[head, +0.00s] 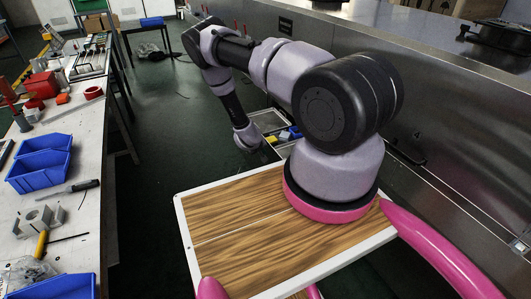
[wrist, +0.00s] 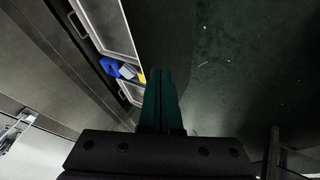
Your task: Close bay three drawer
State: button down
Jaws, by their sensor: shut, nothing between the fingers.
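An open drawer (head: 268,118) juts from the metal dryer side into the aisle, beyond my arm in the head view. In the wrist view the drawer (wrist: 108,24) is at the upper left, with a pale rim. Blue (wrist: 110,66), grey and yellow (wrist: 141,76) items lie in it. My gripper (wrist: 162,72) is shut and empty, its fingers beside the drawer's right edge in the wrist view. I cannot tell whether they touch it. In the head view my wrist is just left of the drawer and the fingers are not clear. The drawer's bay number is not visible.
The steel dryer wall (head: 460,150) runs along the right, with a dark handle (head: 405,153) by a number 4. A workbench (head: 70,200) with blue bins (head: 40,172) and tools lines the left.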

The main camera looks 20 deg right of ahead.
aim_at(277, 156)
jog(key=shift+w+d+f, duration=0.55)
jog(key=shift+d+f, duration=0.55)
jog(key=shift+d, duration=0.2)
jog(key=shift+w+d+f, duration=0.55)
jog(key=shift+d+f, duration=0.55)
jog(key=shift+d, duration=0.15)
jog(key=shift+w+d+f, duration=0.55)
jog(key=shift+d+f, duration=0.55)
jog(key=shift+d, duration=0.2)
jog(key=shift+d, duration=0.1)
jog(key=d, duration=2.2)
jog(key=shift+w+d, duration=0.4)
